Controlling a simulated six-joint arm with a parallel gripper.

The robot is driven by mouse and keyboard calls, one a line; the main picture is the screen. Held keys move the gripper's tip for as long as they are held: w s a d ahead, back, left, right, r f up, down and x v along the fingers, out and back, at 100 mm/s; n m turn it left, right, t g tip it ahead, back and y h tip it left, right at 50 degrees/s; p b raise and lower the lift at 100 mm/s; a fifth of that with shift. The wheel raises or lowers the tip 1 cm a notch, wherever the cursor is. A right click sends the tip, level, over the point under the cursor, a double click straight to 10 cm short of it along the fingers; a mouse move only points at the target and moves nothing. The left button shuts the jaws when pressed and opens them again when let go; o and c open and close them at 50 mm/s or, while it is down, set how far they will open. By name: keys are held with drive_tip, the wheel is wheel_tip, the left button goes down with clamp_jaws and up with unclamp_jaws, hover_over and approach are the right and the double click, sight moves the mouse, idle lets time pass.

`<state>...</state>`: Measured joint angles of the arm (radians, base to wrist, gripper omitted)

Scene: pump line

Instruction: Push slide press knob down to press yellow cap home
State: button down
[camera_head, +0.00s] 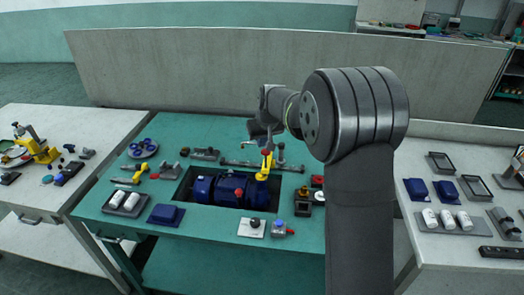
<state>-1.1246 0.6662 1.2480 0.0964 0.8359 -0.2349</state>
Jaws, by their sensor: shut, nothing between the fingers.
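My gripper (265,142) is shut and empty, pointing down over the back of the green bench. Just below it is a yellow upright fixture with a red top (265,165), at the right end of the blue pump-motor unit (215,188). I cannot tell whether the gripper touches that red top or is above it. A small dark fixture (303,203) stands at the bench's right, beside my arm. The slide press knob and the yellow cap are too small to identify surely.
The green bench (185,228) also holds a tray with two white cylinders (124,202), a blue block (166,214), a white plate with a black knob (252,227) and a rail (235,163). Side tables stand left and right. A grey partition (200,70) is behind.

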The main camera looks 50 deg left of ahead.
drive_tip(key=shift+w+d, duration=0.15)
drive_tip(key=shift+w, duration=0.05)
drive_tip(key=shift+w+d, duration=0.15)
drive_tip(key=shift+w, duration=0.15)
drive_tip(key=shift+f, duration=0.15)
